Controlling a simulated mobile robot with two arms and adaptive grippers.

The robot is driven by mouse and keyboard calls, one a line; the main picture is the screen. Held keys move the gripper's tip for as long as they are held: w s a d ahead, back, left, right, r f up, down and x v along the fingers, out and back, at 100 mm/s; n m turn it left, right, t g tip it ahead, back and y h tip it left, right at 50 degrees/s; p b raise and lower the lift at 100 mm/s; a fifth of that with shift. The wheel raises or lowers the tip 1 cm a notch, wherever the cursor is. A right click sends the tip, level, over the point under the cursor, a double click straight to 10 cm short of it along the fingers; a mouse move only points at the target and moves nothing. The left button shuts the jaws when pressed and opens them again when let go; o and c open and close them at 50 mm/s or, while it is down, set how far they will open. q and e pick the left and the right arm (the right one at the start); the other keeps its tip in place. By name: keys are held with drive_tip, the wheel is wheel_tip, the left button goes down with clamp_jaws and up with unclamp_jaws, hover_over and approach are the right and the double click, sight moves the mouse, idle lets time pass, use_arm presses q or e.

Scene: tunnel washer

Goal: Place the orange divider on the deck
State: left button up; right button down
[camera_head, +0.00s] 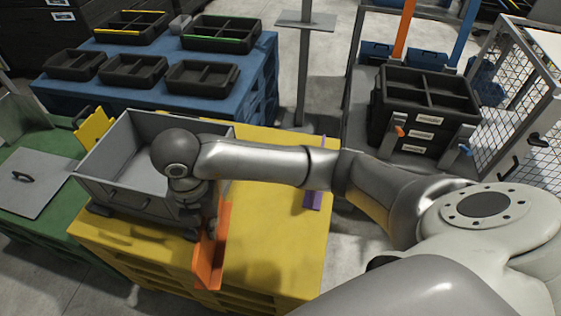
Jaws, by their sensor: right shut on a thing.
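An orange divider (211,262) stands roughly upright near the front of the yellow deck (268,240), right of the grey bin. My right gripper (209,228) is shut on the upper part of the orange divider. The gripper's fingers are small and partly hidden by the wrist and the divider. I cannot tell whether the divider's lower edge touches the deck or hangs just off its front edge. My left gripper is not in view.
A grey bin (125,197) sits on the deck's left part. A purple divider (313,200) stands at the deck's right edge. Green deck (50,215) lies left, a blue table (250,65) with black trays behind. A black crate (425,100) stands back right. The deck's front right is clear.

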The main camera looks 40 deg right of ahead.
drive_tip(key=shift+w+a+f+m, duration=0.15)
drive_tip(key=shift+f+m, duration=0.2)
drive_tip(key=shift+m, duration=0.1)
drive_tip(key=shift+w+a+f+m, duration=0.15)
drive_tip(key=shift+f+m, duration=0.15)
drive_tip(key=shift+m, duration=0.15)
drive_tip(key=shift+w+d+f+b, duration=0.1)
drive_tip(key=shift+b, duration=0.2)
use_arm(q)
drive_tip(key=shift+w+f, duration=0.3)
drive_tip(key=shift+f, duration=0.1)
use_arm(e)
drive_tip(key=w+d+f, duration=0.1)
drive_tip(key=d+f, duration=0.3)
drive_tip(key=w+d+f, duration=0.1)
drive_tip(key=d+f, duration=0.3)
drive_tip(key=w+d+f, duration=0.1)
drive_tip(key=d+f, duration=0.3)
drive_tip(key=d, duration=0.1)
drive_tip(key=shift+w+d+f, duration=0.1)
drive_tip(key=shift+w+f, duration=0.25)
drive_tip(key=shift+f, duration=0.05)
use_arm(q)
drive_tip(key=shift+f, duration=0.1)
use_arm(e)
drive_tip(key=shift+f, duration=0.15)
drive_tip(key=c, duration=1.6)
unclamp_jaws()
drive_tip(key=shift+o, duration=0.2)
